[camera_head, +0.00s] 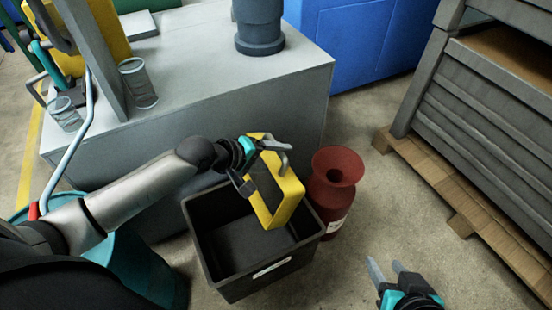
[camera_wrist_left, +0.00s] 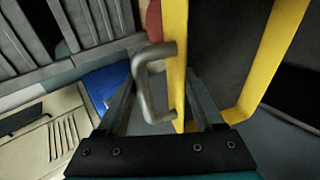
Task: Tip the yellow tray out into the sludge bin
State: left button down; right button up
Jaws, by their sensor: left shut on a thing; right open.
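The yellow tray (camera_head: 263,188) is tilted steeply on its side over the black sludge bin (camera_head: 216,271) in the head view. My left gripper (camera_head: 255,165) is shut on the tray at its grey handle. In the left wrist view the handle (camera_wrist_left: 145,85) and the tray's yellow rim (camera_wrist_left: 178,55) lie between the fingers of my left gripper (camera_wrist_left: 160,105). The visible part of the bin's floor is dark, and I see no loose contents on it. My right gripper (camera_head: 386,270) is open and empty above the floor at the lower right.
A red milk-can-shaped vessel (camera_head: 336,180) stands close to the bin's right side. A grey machine cabinet (camera_head: 250,85) is behind the bin. A teal drum (camera_head: 150,270) stands at the left. A grey crate on a wooden pallet (camera_head: 470,195) is at the right. The floor between is clear.

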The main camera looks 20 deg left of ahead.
pick_arm(q)
jog(key=shift+s+a+r+t+h+b, duration=0.15)
jog(key=shift+s+a+t+h+b, duration=0.25)
jog(key=shift+b, duration=0.35)
jog(key=shift+s+a+r+t+h+b, duration=0.15)
jog(key=shift+s+a+t+h+b, duration=0.25)
jog(key=shift+s+a+t+b, duration=0.4)
jog(key=shift+s+a+r+t+h+b, duration=0.15)
jog(key=shift+s+a+t+h+b, duration=0.4)
jog(key=shift+s, duration=0.45)
pick_arm(e)
jog(key=a+r+t+y, duration=0.3)
jog(key=a+t, duration=0.3)
jog(key=t, duration=0.1)
jog(key=shift+w+r+m+y, duration=0.15)
jog(key=shift+w+m+y, duration=0.15)
jog(key=shift+w, duration=0.05)
pick_arm(q)
jog(key=shift+a, duration=0.1)
pick_arm(e)
jog(key=shift+a, duration=0.1)
dwell(1.8)
